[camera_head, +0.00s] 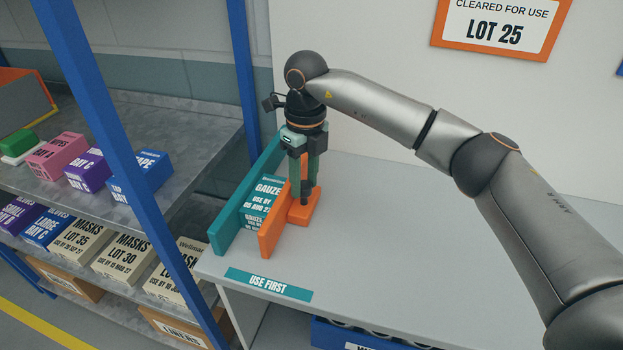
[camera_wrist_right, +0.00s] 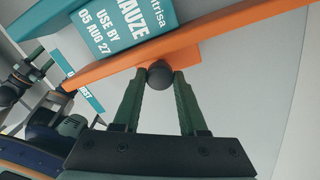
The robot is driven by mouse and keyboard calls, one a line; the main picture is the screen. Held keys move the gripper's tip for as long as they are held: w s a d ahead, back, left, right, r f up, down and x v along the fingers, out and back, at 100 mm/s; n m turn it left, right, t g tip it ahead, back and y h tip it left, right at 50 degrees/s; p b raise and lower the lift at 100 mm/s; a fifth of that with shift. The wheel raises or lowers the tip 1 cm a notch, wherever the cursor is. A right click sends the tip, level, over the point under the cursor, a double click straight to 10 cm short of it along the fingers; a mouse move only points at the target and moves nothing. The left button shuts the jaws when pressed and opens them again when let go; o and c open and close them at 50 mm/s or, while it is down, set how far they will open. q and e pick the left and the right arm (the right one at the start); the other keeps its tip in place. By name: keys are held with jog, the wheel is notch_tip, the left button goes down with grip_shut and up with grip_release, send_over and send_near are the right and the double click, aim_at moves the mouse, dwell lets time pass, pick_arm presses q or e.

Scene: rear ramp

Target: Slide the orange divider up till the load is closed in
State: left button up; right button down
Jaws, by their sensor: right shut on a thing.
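The orange divider (camera_head: 270,236) stands on the grey shelf top, with an orange foot on its right side. It also crosses the right wrist view (camera_wrist_right: 240,20). Teal-labelled gauze boxes (camera_head: 262,194) stand between it and a teal wall (camera_head: 226,232); a gauze box shows in the right wrist view (camera_wrist_right: 120,30). I cannot tell whether the divider touches the boxes. My right gripper (camera_head: 305,196) points down at the divider's right side. Its fingers are shut on the divider's dark round knob (camera_wrist_right: 160,75).
A teal "USE FIRST" label (camera_head: 268,284) lies at the shelf's front edge. Blue posts (camera_head: 130,170) and a rack of boxes (camera_head: 122,255) stand to the left. The shelf top (camera_head: 400,240) right of the divider is clear. A wall backs it.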

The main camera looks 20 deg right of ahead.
jog(key=shift+w+r, duration=0.1)
jog(key=c, duration=0.7)
grip_release()
jog(key=shift+c, duration=0.2)
notch_tip(320, 180, up, 12)
jog(key=shift+d+r, duration=0.25)
